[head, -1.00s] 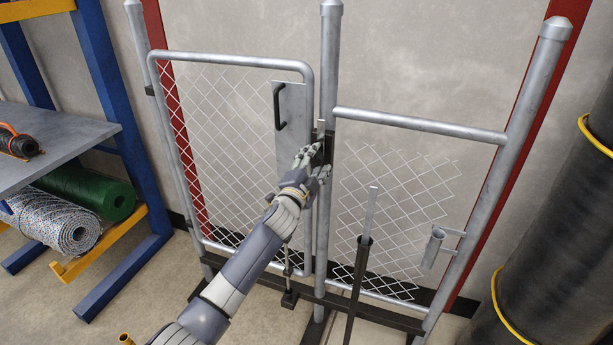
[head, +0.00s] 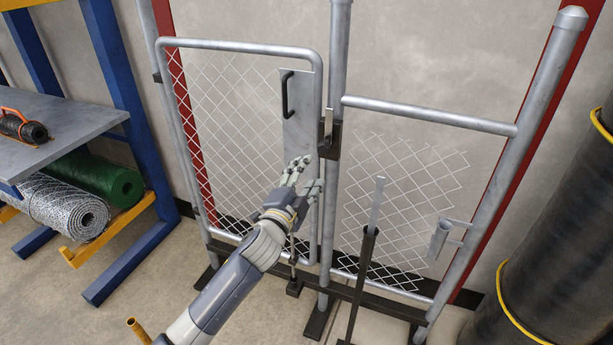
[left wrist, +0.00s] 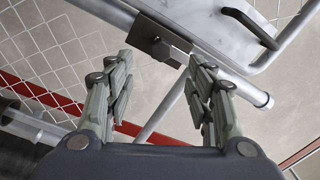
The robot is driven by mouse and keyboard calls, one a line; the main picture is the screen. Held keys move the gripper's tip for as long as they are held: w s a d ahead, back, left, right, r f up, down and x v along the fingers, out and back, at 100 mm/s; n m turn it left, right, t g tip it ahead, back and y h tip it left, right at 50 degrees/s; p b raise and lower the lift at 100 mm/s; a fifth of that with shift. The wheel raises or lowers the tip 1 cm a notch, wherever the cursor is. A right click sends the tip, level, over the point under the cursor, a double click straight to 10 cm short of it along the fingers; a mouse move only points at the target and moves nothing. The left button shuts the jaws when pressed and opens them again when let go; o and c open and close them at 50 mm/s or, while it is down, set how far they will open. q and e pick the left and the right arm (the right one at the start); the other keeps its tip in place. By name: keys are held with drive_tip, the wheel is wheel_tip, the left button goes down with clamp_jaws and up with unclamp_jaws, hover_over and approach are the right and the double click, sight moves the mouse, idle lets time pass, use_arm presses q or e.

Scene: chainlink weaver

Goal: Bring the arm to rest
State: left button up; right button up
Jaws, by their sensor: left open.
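My left gripper (head: 306,174) is open and empty. In the head view it is in front of the gate's lower latch side, below the dark latch bracket (head: 329,139) on the middle post. In the left wrist view its two fingers (left wrist: 160,85) stand apart with nothing between them, and the latch block (left wrist: 160,48) shows beyond them. The gate (head: 241,45) has a tube frame, mesh and a metal plate with a black handle (head: 287,95); it looks closed against the post. My right gripper is not in view.
A blue rack (head: 118,70) with a grey shelf and mesh rolls (head: 60,210) stands at the left. A dark slotted stand (head: 362,270) holding a flat strip is right of my arm. Open floor lies at lower left.

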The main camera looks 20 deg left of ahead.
use_arm(q)
drive_tip(key=shift+f, duration=0.1)
drive_tip(key=s+a+f+n+g, duration=0.1)
drive_tip(key=s+f+n+g, duration=0.35)
drive_tip(key=f, duration=1.05)
drive_tip(key=s+f+m+g, duration=0.1)
drive_tip(key=s+f+g, duration=0.1)
drive_tip(key=s+f, duration=0.9)
drive_tip(key=s+a+f+n+g, duration=0.1)
drive_tip(key=s+f+n+g, duration=0.15)
drive_tip(key=f, duration=1.55)
drive_tip(key=s+f+n+g, duration=0.1)
drive_tip(key=s+f, duration=0.5)
drive_tip(key=s, duration=0.7)
drive_tip(key=s+d+f+n+g, duration=0.1)
drive_tip(key=s+f+g, duration=0.3)
drive_tip(key=s, duration=1)
drive_tip(key=s+f+n+g, duration=0.2)
drive_tip(key=s+f+g, duration=0.1)
drive_tip(key=s+f, duration=0.6)
drive_tip(key=s, duration=0.4)
drive_tip(key=shift+s+d+n+y, duration=0.3)
drive_tip(key=shift+s+d+n, duration=0.05)
drive_tip(key=shift+n, duration=0.05)
